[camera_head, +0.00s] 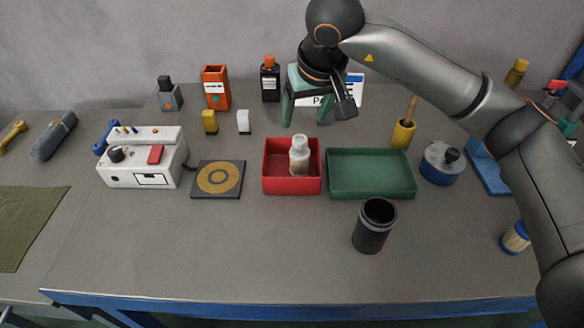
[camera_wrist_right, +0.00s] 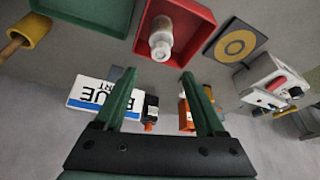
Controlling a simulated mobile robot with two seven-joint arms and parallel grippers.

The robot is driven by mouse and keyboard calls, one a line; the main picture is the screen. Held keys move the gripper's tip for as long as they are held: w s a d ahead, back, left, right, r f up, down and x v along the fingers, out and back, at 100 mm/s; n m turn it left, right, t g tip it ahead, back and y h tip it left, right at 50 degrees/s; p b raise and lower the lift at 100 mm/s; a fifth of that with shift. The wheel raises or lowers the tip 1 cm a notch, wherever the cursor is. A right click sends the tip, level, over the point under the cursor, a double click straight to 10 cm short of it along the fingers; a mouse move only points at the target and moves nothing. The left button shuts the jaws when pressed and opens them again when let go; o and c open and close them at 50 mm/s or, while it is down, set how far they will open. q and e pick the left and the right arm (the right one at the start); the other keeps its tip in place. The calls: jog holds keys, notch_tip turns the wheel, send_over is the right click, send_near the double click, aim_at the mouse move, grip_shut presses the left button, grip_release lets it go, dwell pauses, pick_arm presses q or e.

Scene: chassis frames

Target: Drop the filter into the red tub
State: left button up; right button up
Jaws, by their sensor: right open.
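The red tub (camera_head: 290,187) stands mid-table, left of a green tray. A small pale bottle (camera_head: 299,158) with a white cap stands upright in it. The tub (camera_wrist_right: 178,52) and bottle (camera_wrist_right: 161,38) also show at the top of the right wrist view. A short cylinder with blue ends and a cream, ribbed middle, which looks like the filter (camera_head: 516,237), is at the table's right side, partly beside my right arm. My right gripper (camera_head: 313,115) is open and empty, behind and above the tub; it also shows in the wrist view (camera_wrist_right: 158,78). My left gripper is not in view.
The green tray (camera_head: 371,192), a black cup (camera_head: 374,226), a yellow holder (camera_head: 403,134) and a blue round pot (camera_head: 442,164) stand right of the tub. A white box (camera_head: 143,162) and dark pad (camera_head: 218,180) stand left. The front of the table is clear.

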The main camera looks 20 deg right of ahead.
jog(key=v, duration=0.7)
jog(key=shift+r, duration=0.25)
jog(key=shift+s, duration=0.1)
